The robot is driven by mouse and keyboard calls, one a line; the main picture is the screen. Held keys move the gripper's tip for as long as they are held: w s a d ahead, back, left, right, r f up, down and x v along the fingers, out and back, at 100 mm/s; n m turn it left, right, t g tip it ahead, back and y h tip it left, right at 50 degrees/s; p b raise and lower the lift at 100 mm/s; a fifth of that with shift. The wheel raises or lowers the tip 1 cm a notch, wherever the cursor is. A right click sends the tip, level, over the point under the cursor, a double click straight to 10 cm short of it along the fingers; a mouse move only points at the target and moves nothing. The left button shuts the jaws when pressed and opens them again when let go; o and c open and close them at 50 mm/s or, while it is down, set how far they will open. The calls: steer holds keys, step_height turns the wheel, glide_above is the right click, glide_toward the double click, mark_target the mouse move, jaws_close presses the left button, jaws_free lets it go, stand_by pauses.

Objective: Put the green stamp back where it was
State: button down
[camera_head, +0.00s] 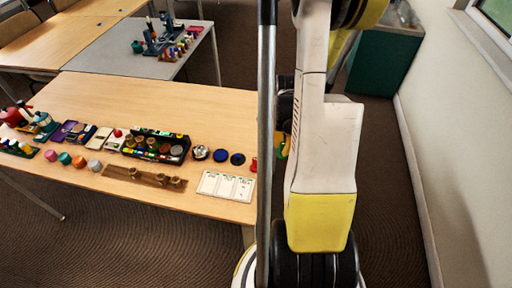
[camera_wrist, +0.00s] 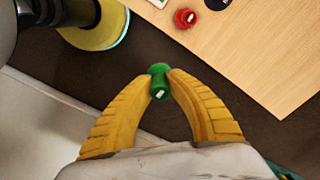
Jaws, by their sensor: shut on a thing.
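My gripper (camera_wrist: 159,80) is shut on the green stamp (camera_wrist: 160,83) in the wrist view. The yellow fingers grip it from both sides, over the dark floor and off the table's edge. In the head view my arm hides most of the gripper; a bit of green and yellow shows beside the pole. A red stamp (camera_wrist: 186,18) stands on the wooden table near its corner; it also shows in the head view (camera_head: 254,164), partly hidden by the pole.
The wooden table (camera_head: 200,110) holds a dark tray (camera_head: 186,146) of small items, a wooden holder (camera_head: 115,173), a white card (camera_head: 227,186), blue discs (camera_head: 237,158) and several coloured pieces at left. The table's back half is clear. A wall (camera_head: 450,150) stands at right.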

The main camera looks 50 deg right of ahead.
steer(key=shift+w+d+f, duration=0.1)
steer(key=shift+d, duration=0.05)
steer(key=w+f+b, duration=0.1)
steer(key=w+f, duration=0.1)
steer(key=w, duration=0.1)
steer(key=w+f+b, duration=0.1)
steer(key=w+f, duration=0.1)
steer(key=w, duration=0.2)
steer(key=w+f+b, duration=0.1)
steer(key=w+f, duration=0.2)
steer(key=w, duration=0.1)
steer(key=shift+w+d, duration=0.2)
steer(key=shift+d, duration=0.2)
steer(key=shift+f+b, duration=1.1)
steer(key=shift+f, duration=0.75)
steer(key=shift+f, duration=0.25)
steer(key=c, duration=1.4)
jaws_free()
steer(key=shift+r, duration=0.1)
step_height(320, 180, up, 12)
steer(key=p, duration=0.4)
steer(key=shift+w+a+r+p, duration=0.1)
steer(key=shift+a+r+p, duration=0.05)
steer(key=shift+r+p, duration=0.15)
